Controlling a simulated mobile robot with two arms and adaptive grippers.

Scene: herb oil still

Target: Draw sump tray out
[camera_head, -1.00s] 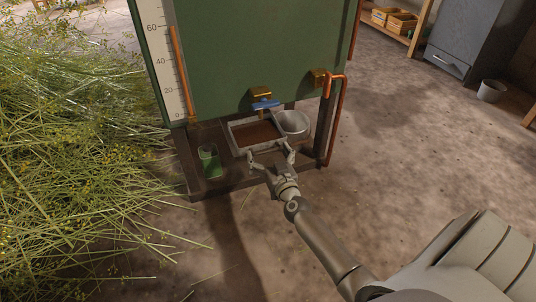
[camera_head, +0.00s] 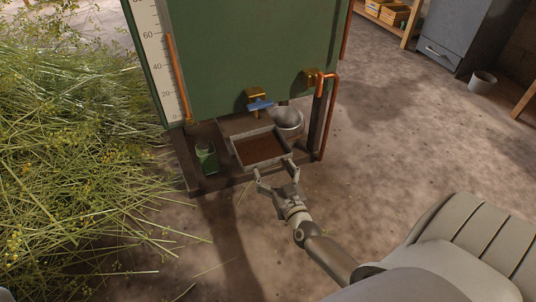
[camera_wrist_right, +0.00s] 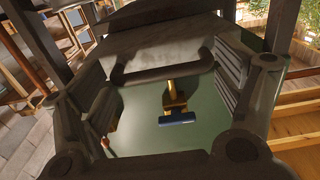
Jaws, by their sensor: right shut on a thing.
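The sump tray (camera_head: 236,153) is a grey rectangular tray with brown contents, at the base of the green still. Its near edge reaches about the front of the dark base, left of the metal bowl. My right gripper (camera_head: 276,171) is at the tray's near side, with a finger at each side of the grip. In the right wrist view a dark bar (camera_wrist_right: 163,67) lies between the fingers of the right gripper (camera_wrist_right: 160,88). The fingers hide part of the tray's front. My left gripper is not in view.
A blue-handled brass tap (camera_head: 260,104) is above the tray's back. A metal bowl (camera_head: 289,121) stands behind right, and a green cup (camera_head: 206,155) to the left. A copper pipe (camera_head: 328,120) runs down at right. Cut herbs (camera_head: 80,150) cover the left; the floor in front is clear.

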